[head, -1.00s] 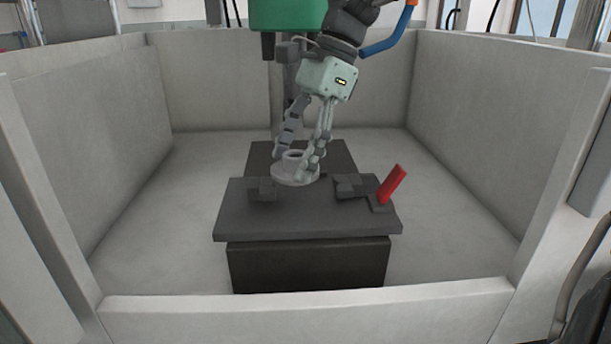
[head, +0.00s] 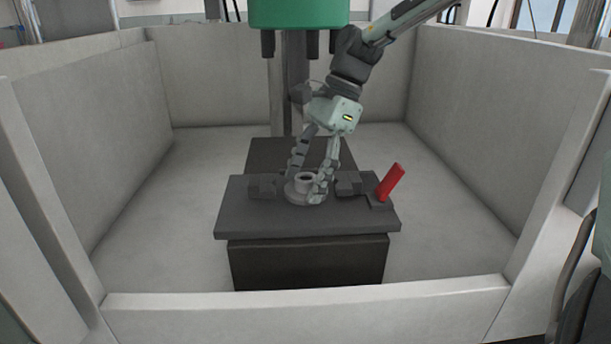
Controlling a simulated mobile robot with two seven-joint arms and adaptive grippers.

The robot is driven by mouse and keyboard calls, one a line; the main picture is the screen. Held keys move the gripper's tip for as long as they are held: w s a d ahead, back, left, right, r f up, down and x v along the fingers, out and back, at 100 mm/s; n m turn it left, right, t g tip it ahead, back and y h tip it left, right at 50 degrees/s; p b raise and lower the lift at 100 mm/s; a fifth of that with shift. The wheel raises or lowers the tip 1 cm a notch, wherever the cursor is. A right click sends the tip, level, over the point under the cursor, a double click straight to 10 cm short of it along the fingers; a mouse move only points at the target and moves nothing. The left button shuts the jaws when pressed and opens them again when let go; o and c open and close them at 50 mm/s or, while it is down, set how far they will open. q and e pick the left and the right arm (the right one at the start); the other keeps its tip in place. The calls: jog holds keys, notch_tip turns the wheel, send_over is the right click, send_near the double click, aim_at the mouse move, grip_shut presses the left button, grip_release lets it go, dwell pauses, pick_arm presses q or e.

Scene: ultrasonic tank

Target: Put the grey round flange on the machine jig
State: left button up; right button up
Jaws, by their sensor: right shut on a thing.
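The grey round flange (head: 303,196) is a flat ring with a raised hub. It sits low over the dark machine jig (head: 250,220), between the jig's two dark blocks, and looks about level. I cannot tell whether it touches the jig's top. My right gripper (head: 308,186) comes down from above and is shut on the flange, its two fingers on either side of the hub. The left block (head: 263,186) and right block (head: 348,183) stand beside the flange. My left gripper is not in view.
A red handle (head: 390,182) sticks up at the jig's right. A green machine head (head: 298,12) hangs above, behind the arm. Pale tank walls (head: 85,140) enclose the jig, with clear floor (head: 160,220) around its base.

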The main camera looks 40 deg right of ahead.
jog(key=shift+f, duration=0.1)
jog(key=o, duration=1.3)
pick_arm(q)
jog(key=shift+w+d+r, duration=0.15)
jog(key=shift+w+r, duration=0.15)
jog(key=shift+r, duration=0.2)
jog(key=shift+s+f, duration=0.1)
pick_arm(e)
jog(key=shift+v, duration=1.05)
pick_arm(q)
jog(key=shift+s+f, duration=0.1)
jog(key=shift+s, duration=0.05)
pick_arm(e)
jog(key=v, duration=1)
